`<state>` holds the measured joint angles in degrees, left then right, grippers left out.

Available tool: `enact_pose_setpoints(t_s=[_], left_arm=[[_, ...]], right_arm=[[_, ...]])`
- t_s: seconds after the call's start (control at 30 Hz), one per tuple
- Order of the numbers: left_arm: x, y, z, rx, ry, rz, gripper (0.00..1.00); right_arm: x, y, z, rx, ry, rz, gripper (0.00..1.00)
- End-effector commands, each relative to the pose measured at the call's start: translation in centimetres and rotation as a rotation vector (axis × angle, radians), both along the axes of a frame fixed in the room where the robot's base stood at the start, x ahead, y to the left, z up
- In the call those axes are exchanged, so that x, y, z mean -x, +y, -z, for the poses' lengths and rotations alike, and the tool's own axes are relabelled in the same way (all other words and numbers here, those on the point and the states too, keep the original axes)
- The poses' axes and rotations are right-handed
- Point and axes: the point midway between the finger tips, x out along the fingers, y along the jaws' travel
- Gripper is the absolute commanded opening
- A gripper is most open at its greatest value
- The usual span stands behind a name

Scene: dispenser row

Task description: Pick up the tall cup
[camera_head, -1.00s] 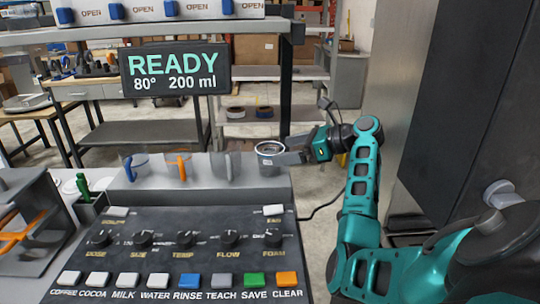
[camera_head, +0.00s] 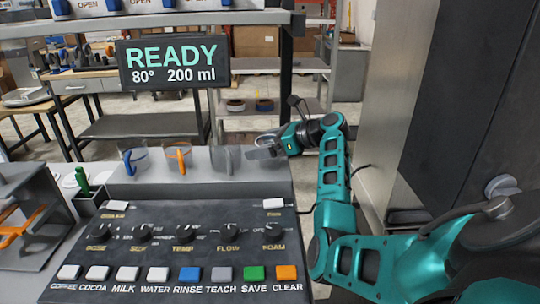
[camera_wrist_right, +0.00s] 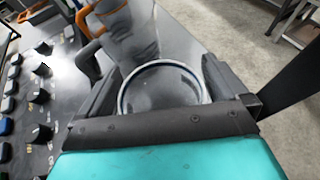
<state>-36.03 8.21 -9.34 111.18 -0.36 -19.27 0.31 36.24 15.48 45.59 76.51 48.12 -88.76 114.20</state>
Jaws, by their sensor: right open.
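A clear round cup (camera_wrist_right: 163,90) with a dark rim band is seen from above in the right wrist view. My right gripper (camera_wrist_right: 160,80) is open, with one finger on each side of this cup. I cannot tell whether either finger touches it. In the head view my right gripper (camera_head: 264,152) is at the right end of the cup row and hides most of that cup. Its full height does not show, so I cannot confirm that it is the tall one. My left gripper is not in view.
Clear cups with a grey handle (camera_head: 226,160), an orange handle (camera_head: 179,158) and a blue handle (camera_head: 133,161) stand to the left on the grey ledge (camera_head: 200,185). The button panel (camera_head: 180,243) lies in front. A dark cabinet (camera_head: 465,100) stands at the right.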

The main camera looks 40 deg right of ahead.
Motion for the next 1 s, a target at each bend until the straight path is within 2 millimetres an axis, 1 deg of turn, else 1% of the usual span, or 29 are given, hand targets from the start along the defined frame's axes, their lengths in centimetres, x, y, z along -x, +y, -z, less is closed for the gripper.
enact_pose_setpoints(t_s=[0.07,0.6,0.83,0.93,1.0], left_arm=[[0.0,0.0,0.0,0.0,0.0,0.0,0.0],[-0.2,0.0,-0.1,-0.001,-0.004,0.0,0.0],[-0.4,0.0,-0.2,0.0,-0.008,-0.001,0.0],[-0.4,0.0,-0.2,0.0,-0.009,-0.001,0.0],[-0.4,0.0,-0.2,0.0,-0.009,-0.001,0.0]], right_arm=[[0.0,0.0,0.0,0.0,0.0,0.0,0.98],[0.1,-0.1,0.0,0.001,0.001,0.001,0.47],[0.1,-0.1,-0.1,0.0,0.0,0.001,0.47],[0.0,-0.1,-1.0,0.001,-0.003,0.001,0.47],[0.0,-0.1,-2.1,0.003,-0.004,0.001,0.47]])
